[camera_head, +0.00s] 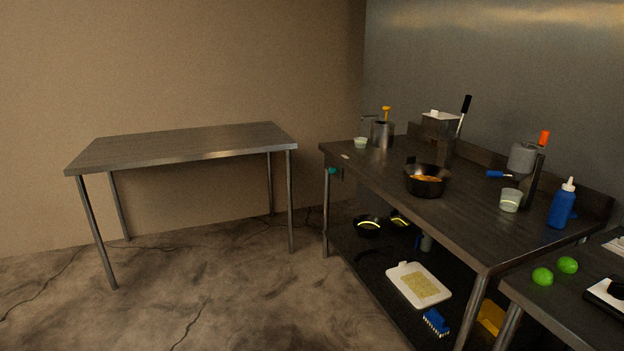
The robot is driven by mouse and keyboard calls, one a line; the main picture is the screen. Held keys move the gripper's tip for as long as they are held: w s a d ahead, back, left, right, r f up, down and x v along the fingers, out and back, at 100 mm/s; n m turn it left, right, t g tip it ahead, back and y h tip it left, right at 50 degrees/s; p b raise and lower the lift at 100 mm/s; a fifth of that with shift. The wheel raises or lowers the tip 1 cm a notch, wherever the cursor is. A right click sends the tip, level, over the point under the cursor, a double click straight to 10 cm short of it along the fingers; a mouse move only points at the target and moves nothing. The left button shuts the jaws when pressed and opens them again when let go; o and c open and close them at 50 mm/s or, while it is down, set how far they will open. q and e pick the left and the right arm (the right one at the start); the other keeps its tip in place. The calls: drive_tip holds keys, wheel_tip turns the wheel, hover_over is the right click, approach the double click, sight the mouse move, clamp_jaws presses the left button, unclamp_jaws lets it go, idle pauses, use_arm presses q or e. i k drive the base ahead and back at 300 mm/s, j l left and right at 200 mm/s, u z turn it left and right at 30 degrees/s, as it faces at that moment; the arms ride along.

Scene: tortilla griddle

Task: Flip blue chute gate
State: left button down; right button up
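A small blue piece (495,174), possibly the chute gate, sticks out to the left of a dark upright stand (531,185) on the right part of the dark work table. It looks roughly level, but it is too small to tell its exact position. A grey container (523,157) and an orange-red part (544,138) are at the top of this stand. Neither of my grippers is in view.
The dark work table (390,174) holds a black pan (427,187) with orange food, a pale cup (510,201) and a blue bottle (562,205). Green limes (542,276) lie on a nearer table. A bare steel table (190,143) stands left, with open floor (230,300) in front.

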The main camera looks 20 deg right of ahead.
sight(489, 173)
drive_tip(key=i+z, duration=0.35)
drive_tip(key=i+j+z, duration=0.15)
drive_tip(key=i+z, duration=0.15)
drive_tip(key=i, duration=0.25)
drive_tip(key=i+j+z, duration=0.2)
drive_tip(key=i+z, duration=0.6)
drive_tip(key=i+j+z, duration=0.2)
drive_tip(key=z, duration=0.25)
drive_tip(key=i+j+z, duration=0.3)
drive_tip(key=z, duration=0.2)
drive_tip(key=i+j+z, duration=0.2)
drive_tip(key=j+z, duration=0.25)
drive_tip(key=i+j+z, duration=0.15)
drive_tip(key=j+z, duration=0.3)
